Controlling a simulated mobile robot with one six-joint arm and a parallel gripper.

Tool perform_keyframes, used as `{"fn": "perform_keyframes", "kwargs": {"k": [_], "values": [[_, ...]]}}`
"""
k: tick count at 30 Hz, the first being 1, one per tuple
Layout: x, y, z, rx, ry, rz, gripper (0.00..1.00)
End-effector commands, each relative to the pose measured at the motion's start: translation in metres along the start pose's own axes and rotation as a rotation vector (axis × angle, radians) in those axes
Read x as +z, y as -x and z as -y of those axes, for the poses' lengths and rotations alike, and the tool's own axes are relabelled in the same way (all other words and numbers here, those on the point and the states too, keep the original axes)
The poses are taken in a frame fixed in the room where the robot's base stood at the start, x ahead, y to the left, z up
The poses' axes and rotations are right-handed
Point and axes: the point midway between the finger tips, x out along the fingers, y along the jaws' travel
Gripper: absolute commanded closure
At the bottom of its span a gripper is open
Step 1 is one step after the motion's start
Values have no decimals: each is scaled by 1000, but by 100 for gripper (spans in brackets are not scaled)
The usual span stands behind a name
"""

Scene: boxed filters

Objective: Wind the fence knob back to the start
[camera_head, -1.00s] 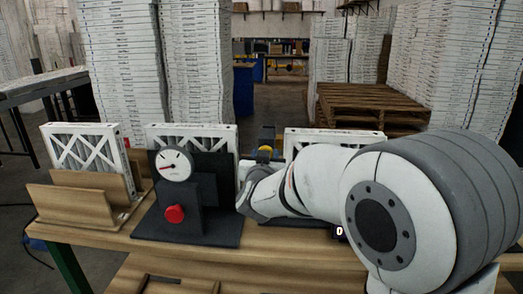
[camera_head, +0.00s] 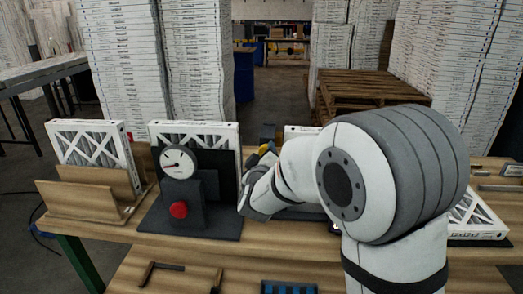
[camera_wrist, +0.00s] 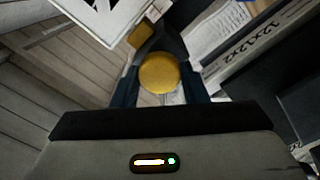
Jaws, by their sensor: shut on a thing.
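The round yellow knob (camera_wrist: 159,74) sits between the two dark blue fingers of my gripper (camera_wrist: 160,88) in the wrist view. My gripper is shut on it. In the head view a small patch of yellow (camera_head: 265,148) shows just beyond my gripper (camera_head: 258,172); my wrist hides most of the fixture there. A dark stand (camera_head: 203,222) to the left carries a round white dial (camera_head: 178,163) and a red knob (camera_head: 178,210), apart from my gripper. The dial's needle points left.
A boxed filter (camera_head: 90,150) stands in a wooden rack (camera_head: 80,203) at the left. Another filter (camera_head: 205,135) stands behind the dial. A filter (camera_head: 478,215) lies on the right of the bench. Tall filter stacks and a pallet (camera_head: 372,100) are behind.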

Motion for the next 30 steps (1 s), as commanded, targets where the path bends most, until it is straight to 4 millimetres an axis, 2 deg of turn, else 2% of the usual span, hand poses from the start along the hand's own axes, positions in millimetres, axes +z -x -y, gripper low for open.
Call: {"fn": "perform_keyframes", "kwargs": {"k": [12, 27, 28, 30], "values": [[1, 0, 2, -4, 170, 2, 83], [1, 0, 2, -4, 188, 2, 83], [1, 0, 2, -4, 188, 2, 60], [1, 0, 2, -4, 188, 2, 54]]}}
